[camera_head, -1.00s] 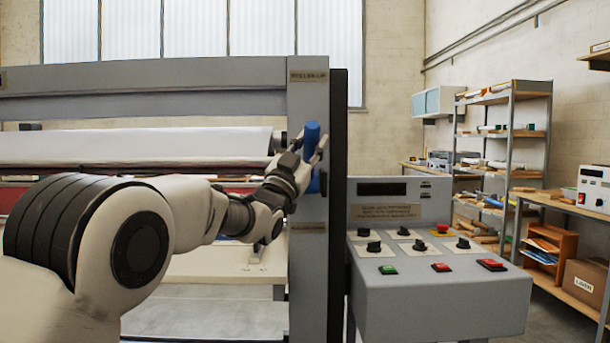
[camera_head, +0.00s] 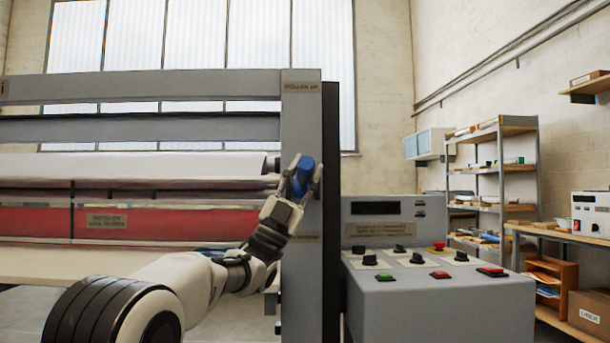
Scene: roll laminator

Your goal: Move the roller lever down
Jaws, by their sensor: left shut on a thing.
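The roller lever (camera_head: 302,173) is a blue handle on the grey right upright of the laminator (camera_head: 301,120). It looks foreshortened, with its end pointing toward me. A plate reading ROLLER UP (camera_head: 301,87) is above it on the upright. Another plate (camera_head: 306,237), too small to read, is below it. My left gripper (camera_head: 304,177) is shut on the lever, with a finger on each side of it. The lever's pivot is hidden behind the handle and fingers. My right gripper is out of view.
A grey control console (camera_head: 440,293) with black knobs and red and green buttons stands right of the upright. White and red rollers (camera_head: 170,215) span the machine at left. Shelves (camera_head: 505,170) and a workbench stand further back at right.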

